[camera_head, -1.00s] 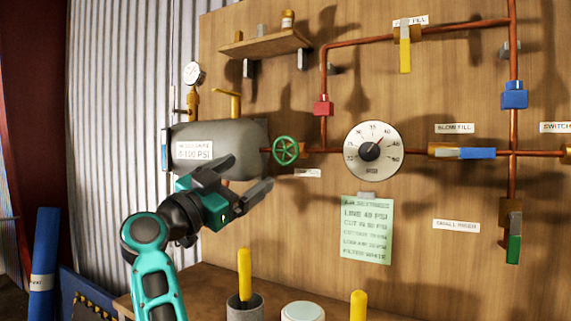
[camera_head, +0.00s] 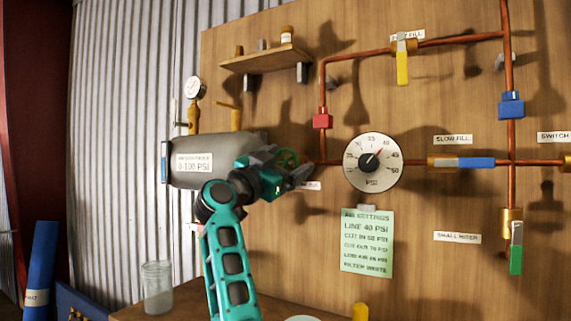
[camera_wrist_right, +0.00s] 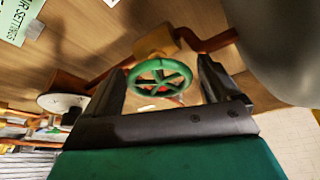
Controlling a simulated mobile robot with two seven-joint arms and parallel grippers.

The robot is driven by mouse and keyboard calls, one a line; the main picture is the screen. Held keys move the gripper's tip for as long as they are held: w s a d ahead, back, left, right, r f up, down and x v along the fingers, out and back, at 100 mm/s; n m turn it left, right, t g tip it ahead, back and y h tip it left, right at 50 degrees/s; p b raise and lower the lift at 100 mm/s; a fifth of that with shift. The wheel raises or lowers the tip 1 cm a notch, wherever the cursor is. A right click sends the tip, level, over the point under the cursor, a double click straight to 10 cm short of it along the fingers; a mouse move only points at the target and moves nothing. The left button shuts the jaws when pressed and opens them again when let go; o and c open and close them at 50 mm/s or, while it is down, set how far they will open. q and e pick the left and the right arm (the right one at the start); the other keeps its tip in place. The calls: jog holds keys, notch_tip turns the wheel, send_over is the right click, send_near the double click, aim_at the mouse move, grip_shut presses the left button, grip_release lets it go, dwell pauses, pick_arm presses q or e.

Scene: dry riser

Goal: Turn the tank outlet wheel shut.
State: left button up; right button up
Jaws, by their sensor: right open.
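The tank outlet wheel is a green spoked handwheel (camera_wrist_right: 159,77) on the pipe at the right end of the grey tank (camera_head: 225,148). In the head view, the wheel (camera_head: 288,157) is mostly hidden behind my right gripper (camera_head: 285,170). In the right wrist view, my right gripper (camera_wrist_right: 163,90) is open, with one dark finger on each side of the wheel. A gap shows between the wheel and the fingers, and I cannot tell how deep the wheel sits between them. My left gripper is not in view.
A round pressure dial (camera_head: 373,162) and a green settings sheet (camera_head: 367,240) are on the wooden board right of the wheel. A shelf (camera_head: 266,52) is above the tank. A glass jar (camera_head: 157,286) stands on the bench below.

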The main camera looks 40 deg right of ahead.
jog(key=shift+c, duration=0.3)
jog(key=c, duration=0.8)
jog(key=shift+r+m+p, duration=0.15)
jog(key=shift+m+p, duration=0.45)
jog(key=shift+p, duration=0.25)
jog(key=shift+c, duration=0.2)
jog(key=m+g+p, duration=0.1)
jog(key=m+p, duration=0.1)
jog(key=shift+m+p, duration=0.3)
jog(key=shift+p, duration=0.1)
jog(key=m+g+y+p, duration=0.1)
jog(key=m+p, duration=0.1)
jog(key=shift+m+g, duration=0.3)
jog(key=shift+m, duration=0.1)
jog(key=shift+f+m+g+y+p, duration=0.2)
jog(key=shift+m+g+y+p, duration=0.1)
jog(key=shift+m+p, duration=0.55)
jog(key=shift+m, duration=0.45)
jog(key=shift+f, duration=0.1)
